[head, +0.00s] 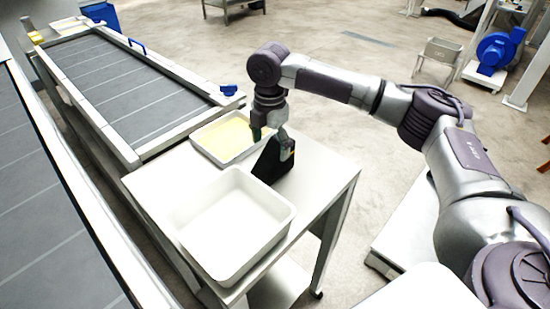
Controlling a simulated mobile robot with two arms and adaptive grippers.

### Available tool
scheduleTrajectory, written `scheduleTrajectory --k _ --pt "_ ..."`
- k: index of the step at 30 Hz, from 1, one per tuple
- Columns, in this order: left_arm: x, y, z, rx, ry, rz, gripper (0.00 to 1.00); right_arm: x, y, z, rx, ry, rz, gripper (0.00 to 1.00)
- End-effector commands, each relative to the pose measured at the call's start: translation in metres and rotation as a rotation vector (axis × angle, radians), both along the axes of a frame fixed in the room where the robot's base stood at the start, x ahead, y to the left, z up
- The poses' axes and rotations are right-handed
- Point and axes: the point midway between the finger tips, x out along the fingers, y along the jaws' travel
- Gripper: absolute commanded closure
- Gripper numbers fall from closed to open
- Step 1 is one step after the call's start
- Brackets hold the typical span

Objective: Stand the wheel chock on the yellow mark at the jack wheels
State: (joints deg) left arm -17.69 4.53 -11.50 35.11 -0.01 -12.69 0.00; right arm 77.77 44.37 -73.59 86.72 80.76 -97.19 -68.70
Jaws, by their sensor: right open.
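A black wedge, which looks like the wheel chock (271,166), is on the right side of a white table (318,177), between a shallow tray and a deep white bin. My right gripper (270,134) points down at the chock's top, one finger on each side. It is open. I cannot tell whether the fingers touch the chock. My left gripper is out of view. I cannot make out the yellow mark or the jack wheels.
The empty white bin (287,216) fills the table's near part. A shallow tray (196,146) with pale yellow content stands behind the chock. A long grey conveyor (120,85) runs to the back left. A blue motor machine (494,52) stands far right. Open floor lies behind my right arm.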

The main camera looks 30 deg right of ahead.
Motion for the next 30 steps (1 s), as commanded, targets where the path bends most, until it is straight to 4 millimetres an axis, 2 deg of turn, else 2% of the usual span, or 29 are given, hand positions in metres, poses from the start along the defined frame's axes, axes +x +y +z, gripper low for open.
scheduleTrajectory --k 3,7,12,20,30 --pt "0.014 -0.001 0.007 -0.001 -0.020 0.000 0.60 -0.002 -0.005 -0.009 -0.001 0.004 -0.002 0.15" --pt "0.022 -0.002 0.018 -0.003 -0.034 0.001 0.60 -0.005 -0.012 -0.027 -0.001 0.004 -0.002 0.15" --pt "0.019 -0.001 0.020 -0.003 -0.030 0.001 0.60 -0.005 -0.011 -0.049 0.000 0.001 0.000 0.15" --pt "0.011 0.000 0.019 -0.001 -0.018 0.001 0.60 -0.005 -0.011 -0.052 0.000 0.000 0.001 0.15" --pt "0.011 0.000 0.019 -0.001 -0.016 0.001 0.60 -0.005 -0.011 -0.052 0.000 0.000 0.000 0.70"
